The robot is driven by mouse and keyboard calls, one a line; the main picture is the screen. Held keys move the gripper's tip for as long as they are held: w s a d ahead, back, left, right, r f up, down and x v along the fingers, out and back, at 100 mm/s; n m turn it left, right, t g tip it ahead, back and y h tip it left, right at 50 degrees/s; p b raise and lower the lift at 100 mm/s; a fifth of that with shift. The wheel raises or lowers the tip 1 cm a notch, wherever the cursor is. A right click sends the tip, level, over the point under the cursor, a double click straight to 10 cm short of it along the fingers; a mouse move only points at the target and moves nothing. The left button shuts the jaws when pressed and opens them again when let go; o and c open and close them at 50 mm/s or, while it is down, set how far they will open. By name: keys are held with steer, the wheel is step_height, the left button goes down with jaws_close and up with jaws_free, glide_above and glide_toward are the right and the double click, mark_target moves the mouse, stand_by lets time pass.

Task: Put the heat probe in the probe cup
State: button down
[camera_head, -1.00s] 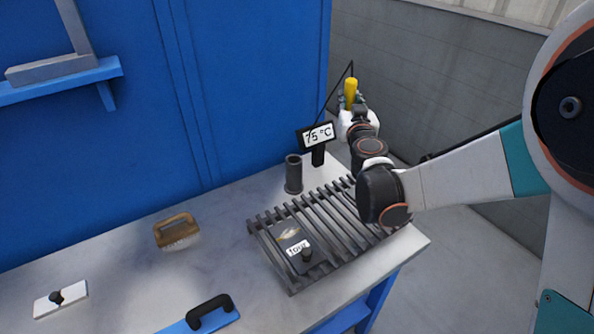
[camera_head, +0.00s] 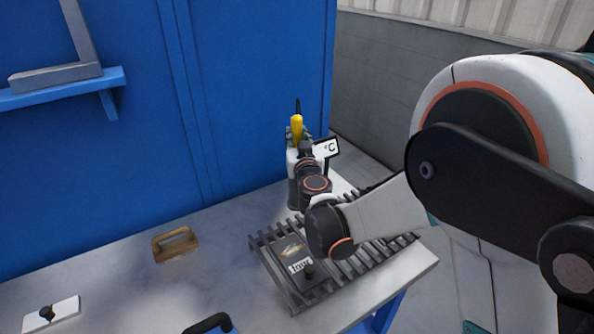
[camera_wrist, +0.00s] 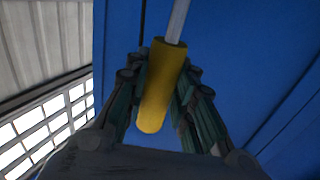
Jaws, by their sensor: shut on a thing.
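The heat probe (camera_head: 296,130) has a yellow handle and stands roughly upright in the head view, with a dark cable or tip above it. My gripper (camera_head: 298,140) is shut on the yellow handle; in the wrist view the handle (camera_wrist: 161,88) sits between the two fingers, and a grey rod runs from its end toward the top.
A display reading °C (camera_head: 326,148) stands behind my wrist, partly covered. A slatted rack (camera_head: 278,273) with a dark plate labelled "low" (camera_head: 297,262) lies below my arm. A wooden-handled brush (camera_head: 175,244) and a white plate with a knob (camera_head: 52,312) lie left. A blue wall stands behind.

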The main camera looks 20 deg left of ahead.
step_height(320, 180, down, 8)
steer(key=b, duration=0.2)
steer(key=shift+f+b, duration=0.15)
steer(key=shift+b, duration=0.25)
steer(key=c, duration=1.4)
jaws_free()
steer(key=shift+o, duration=0.2)
steer(key=shift+s, duration=0.1)
steer(key=p+v, duration=0.3)
steer(key=v, duration=0.9)
